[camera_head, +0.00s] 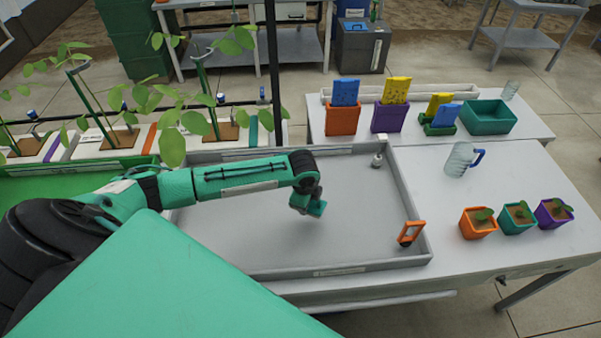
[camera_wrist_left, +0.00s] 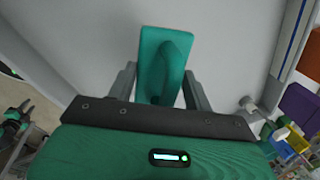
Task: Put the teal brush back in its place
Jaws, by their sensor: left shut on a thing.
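My left gripper (camera_wrist_left: 160,90) is shut on the teal brush (camera_wrist_left: 160,45). In the left wrist view the brush is a teal block with a raised grip, held between the two grey fingers. In the head view the brush (camera_head: 317,208) shows as a small teal piece at the end of my left arm, over the grey tray (camera_head: 408,206). I cannot tell how high above the tray floor it is. My right gripper does not show in the head view.
An orange-handled tool (camera_head: 411,232) stands at the tray's right side, and a small grey item (camera_head: 377,160) at its back right. Pots (camera_head: 478,222), a jug (camera_head: 460,159) and a teal bin (camera_head: 489,117) stand right of it. Potted plants (camera_head: 117,136) stand at the left.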

